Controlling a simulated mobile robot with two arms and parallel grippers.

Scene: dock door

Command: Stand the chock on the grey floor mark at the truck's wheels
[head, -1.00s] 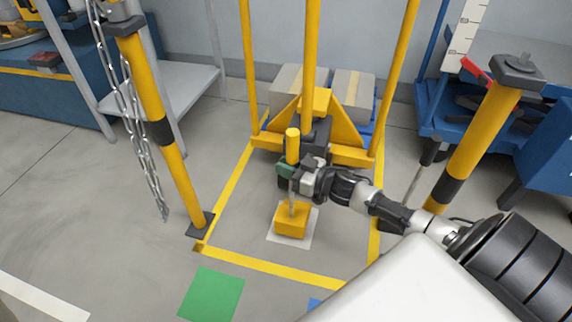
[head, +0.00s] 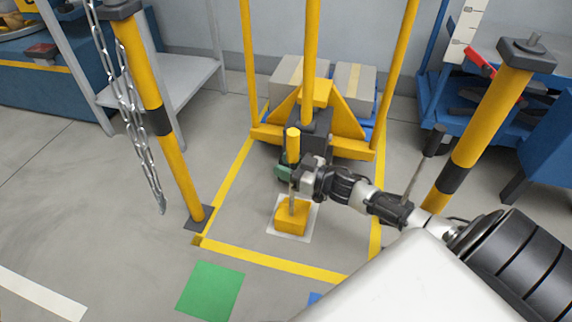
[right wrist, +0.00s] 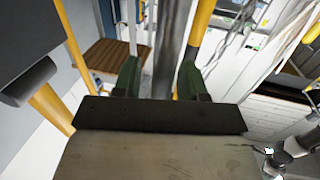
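The chock is a yellow block (head: 292,218) with an upright grey rod and a yellow top grip (head: 293,146). It stands upright on the pale grey floor mark (head: 306,229), whose border shows around its foot. My right gripper (head: 290,174) is at the rod below the yellow grip. In the right wrist view its green fingers (right wrist: 160,80) stand on either side of the grey rod (right wrist: 173,50), with a gap showing beside the left finger, so it looks open. The yellow truck (head: 335,145) stands just behind; its wheels are hard to make out. My left gripper is not in view.
Yellow floor lines (head: 270,257) frame the bay. A yellow-black post (head: 172,160) with a chain (head: 135,110) stands left, another post (head: 470,140) right. A green floor square (head: 210,291) lies in front. The floor at left is clear.

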